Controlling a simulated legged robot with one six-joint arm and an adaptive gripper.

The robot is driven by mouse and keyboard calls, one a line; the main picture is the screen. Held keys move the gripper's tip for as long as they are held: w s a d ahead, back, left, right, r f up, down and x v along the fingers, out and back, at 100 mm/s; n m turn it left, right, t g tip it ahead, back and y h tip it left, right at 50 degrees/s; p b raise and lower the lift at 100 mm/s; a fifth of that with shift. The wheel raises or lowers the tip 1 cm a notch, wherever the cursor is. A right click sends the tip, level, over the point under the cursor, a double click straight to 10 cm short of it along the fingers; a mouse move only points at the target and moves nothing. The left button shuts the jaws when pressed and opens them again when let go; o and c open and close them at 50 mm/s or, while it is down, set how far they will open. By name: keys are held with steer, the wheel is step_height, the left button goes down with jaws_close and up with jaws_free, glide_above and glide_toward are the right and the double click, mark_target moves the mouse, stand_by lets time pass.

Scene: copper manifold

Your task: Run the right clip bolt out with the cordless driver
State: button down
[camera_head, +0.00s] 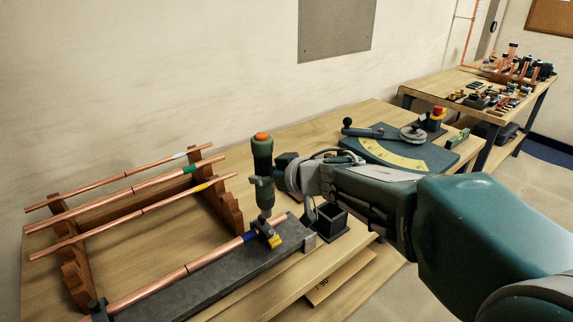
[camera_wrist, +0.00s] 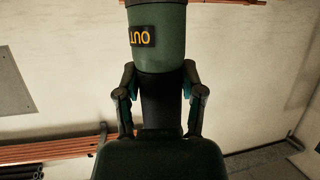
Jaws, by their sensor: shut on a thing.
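The cordless driver (camera_head: 263,165), green with an orange top, stands upright nose down above the right clip (camera_head: 270,237). The clip is dark with a yellow part and sits on the copper pipe near a blue band. The driver's nose meets the clip's top or is very near it; the bolt itself is hidden. My gripper (camera_head: 285,172) is shut on the driver from the right. In the wrist view my gripper's fingers (camera_wrist: 157,98) flank the driver's dark grip, below a green section (camera_wrist: 158,37) with an upside-down OUT label.
The copper pipe (camera_head: 205,261) lies along a grey bed (camera_head: 185,290), with another dark clip (camera_head: 98,309) at its near-left end. A wooden rack (camera_head: 220,198) holds several copper pipes at left. A dark open box (camera_head: 331,219) and a yellow-scaled bender (camera_head: 395,153) stand to the right.

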mark_target(272, 193)
steer(key=shift+w+a+f, duration=0.1)
steer(key=shift+a+f, duration=0.2)
steer(key=shift+f, duration=0.3)
steer(key=shift+d+f, duration=0.9)
steer(key=shift+d, duration=0.25)
steer(key=shift+d+f, duration=0.15)
steer(key=shift+f, duration=0.2)
steer(key=shift+a+f, duration=0.25)
steer(key=shift+f, duration=0.25)
steer(key=shift+a+f, duration=0.3)
steer(key=shift+a, duration=0.4)
steer(key=shift+d, duration=0.7)
